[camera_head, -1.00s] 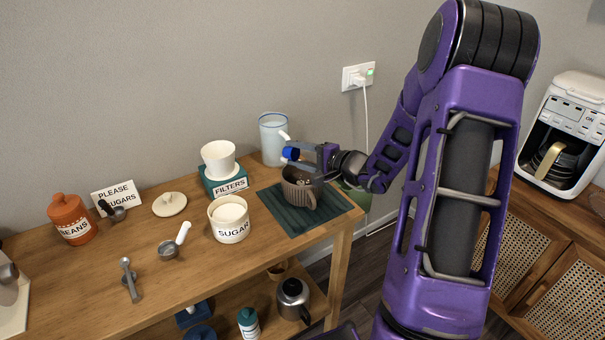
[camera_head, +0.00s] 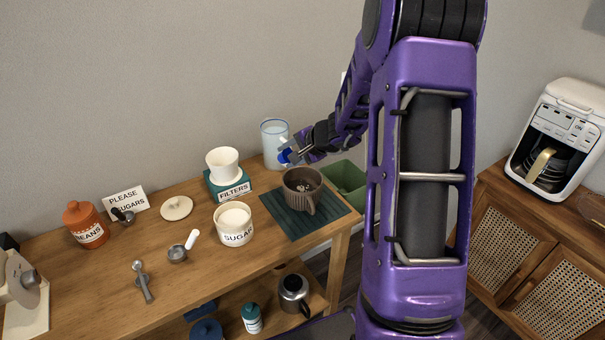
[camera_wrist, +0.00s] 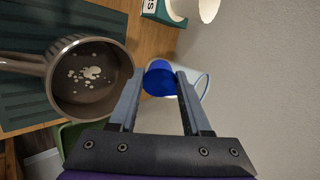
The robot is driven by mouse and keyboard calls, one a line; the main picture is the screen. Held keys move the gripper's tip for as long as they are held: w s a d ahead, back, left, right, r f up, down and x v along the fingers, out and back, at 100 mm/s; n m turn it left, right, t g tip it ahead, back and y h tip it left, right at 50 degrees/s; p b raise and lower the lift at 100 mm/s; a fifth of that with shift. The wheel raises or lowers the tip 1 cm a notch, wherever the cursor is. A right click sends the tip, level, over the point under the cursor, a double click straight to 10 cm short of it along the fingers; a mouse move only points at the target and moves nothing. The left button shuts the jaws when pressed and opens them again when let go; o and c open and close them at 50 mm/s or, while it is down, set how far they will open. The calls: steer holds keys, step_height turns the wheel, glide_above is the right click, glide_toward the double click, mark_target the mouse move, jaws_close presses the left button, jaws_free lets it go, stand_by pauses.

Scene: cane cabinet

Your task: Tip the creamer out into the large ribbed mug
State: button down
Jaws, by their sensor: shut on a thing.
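The large ribbed mug (camera_head: 301,196) is brown and stands upright on a dark green mat (camera_head: 275,217), handle toward the front right. Pale white pieces or drops lie at its bottom, clear in the wrist view (camera_wrist: 92,105). My gripper (camera_head: 288,155) is behind the mug and a little above it, shut on a small blue thing, seemingly the creamer (camera_head: 285,157). In the wrist view the creamer (camera_wrist: 160,79) sits between the fingertips, to the right of the mug's rim and apart from it. Whether anything is inside it cannot be told.
A pale jug (camera_head: 273,140) with a blue rim stands close behind my gripper. A white cup on a filters box (camera_head: 230,189) and a sugar pot (camera_head: 235,226) are to the left. A green bin (camera_head: 348,183) is right of the table.

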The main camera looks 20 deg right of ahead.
steer(key=shift+w+a+f+g+h, duration=0.25)
steer(key=shift+w+g+h, duration=0.1)
steer(key=shift+g+h, duration=0.4)
steer(key=w+a+f+n+g+h, duration=0.1)
steer(key=w+a+f+g+h, duration=0.3)
steer(key=w+g, duration=0.1)
steer(key=shift+w+f+g, duration=0.15)
steer(key=shift+w+g, duration=0.15)
steer(key=shift+g, duration=0.25)
